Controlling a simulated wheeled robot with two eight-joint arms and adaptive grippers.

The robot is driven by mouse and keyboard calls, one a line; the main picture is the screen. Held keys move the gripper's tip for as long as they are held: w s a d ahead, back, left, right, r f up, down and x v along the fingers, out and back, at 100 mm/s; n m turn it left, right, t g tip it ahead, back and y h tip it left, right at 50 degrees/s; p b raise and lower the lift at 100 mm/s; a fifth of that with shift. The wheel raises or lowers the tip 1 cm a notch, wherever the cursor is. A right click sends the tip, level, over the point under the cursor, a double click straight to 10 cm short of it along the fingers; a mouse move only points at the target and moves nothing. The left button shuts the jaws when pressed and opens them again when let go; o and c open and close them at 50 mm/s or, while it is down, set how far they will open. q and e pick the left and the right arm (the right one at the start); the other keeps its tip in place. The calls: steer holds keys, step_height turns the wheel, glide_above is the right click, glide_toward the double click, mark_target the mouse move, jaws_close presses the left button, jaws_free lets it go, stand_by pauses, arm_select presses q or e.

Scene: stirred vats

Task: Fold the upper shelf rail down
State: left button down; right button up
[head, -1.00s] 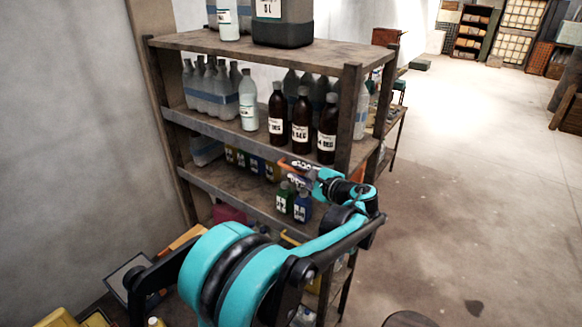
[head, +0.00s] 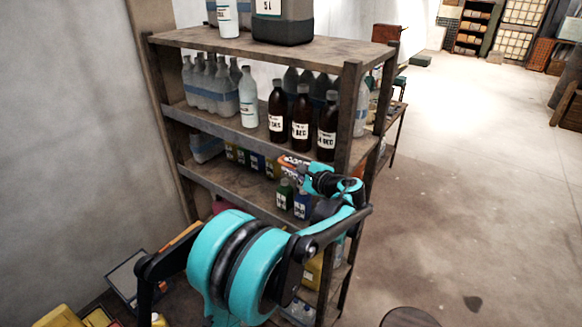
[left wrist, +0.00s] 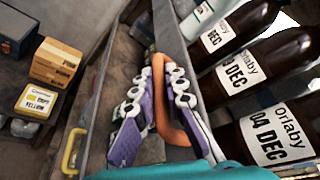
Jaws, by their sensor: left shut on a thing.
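The upper shelf rail (head: 215,126) is a grey strip along the front edge of the shelf that holds the brown bottles. In the left wrist view the rail (left wrist: 172,45) runs beside an orange bent handle (left wrist: 160,90). My left gripper (head: 290,160) is at the rail's right part, below the brown bottles. In the left wrist view its purple-padded fingers (left wrist: 155,108) are shut on the orange handle. The handle's join to the rail is partly hidden by the fingers. My right gripper is not in view.
Brown bottles (head: 301,118) stand just behind the rail. The lower shelf rail (head: 235,195) has a yellow handle (left wrist: 72,150). Small green and blue bottles (head: 302,204) stand below my gripper.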

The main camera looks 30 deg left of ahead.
arm_select(q)
steer(key=shift+s+f+n+b, duration=0.1)
steer(key=shift+f+n+b, duration=0.2)
steer(key=shift+b, duration=0.1)
step_height(320, 180, down, 7)
steer(key=n+y+b, duration=0.6)
steer(key=n+b, duration=1.2)
steer(key=shift+w+n+y, duration=0.3)
steer(key=shift+w, duration=0.1)
steer(key=shift+f, duration=0.1)
steer(key=c, duration=1.9)
jaws_free()
steer(key=shift+o, duration=0.2)
steer(key=shift+d, duration=0.15)
